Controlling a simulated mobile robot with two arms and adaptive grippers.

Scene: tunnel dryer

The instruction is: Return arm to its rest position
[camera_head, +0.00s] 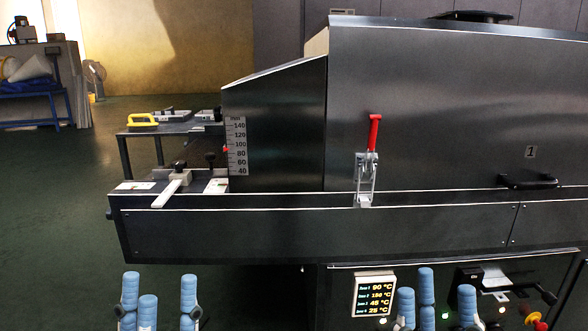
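My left gripper (157,298) is at the bottom edge, left of centre. Its blue fingers point up and stand apart, with nothing between them. My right gripper (433,300) is at the bottom edge, right of centre, in front of the dryer's lower panel. Its blue fingers also point up, spread and empty. Both arms behind the fingers are cut off by the frame. The dark metal tunnel dryer (430,95) fills the right side. Neither gripper appears to hold any part of it, though the distance to the panel is hard to judge.
A toggle clamp with an upright red handle (374,133) is on the dryer's front. The infeed end (130,200) juts left. Open floor (55,215) lies at left.

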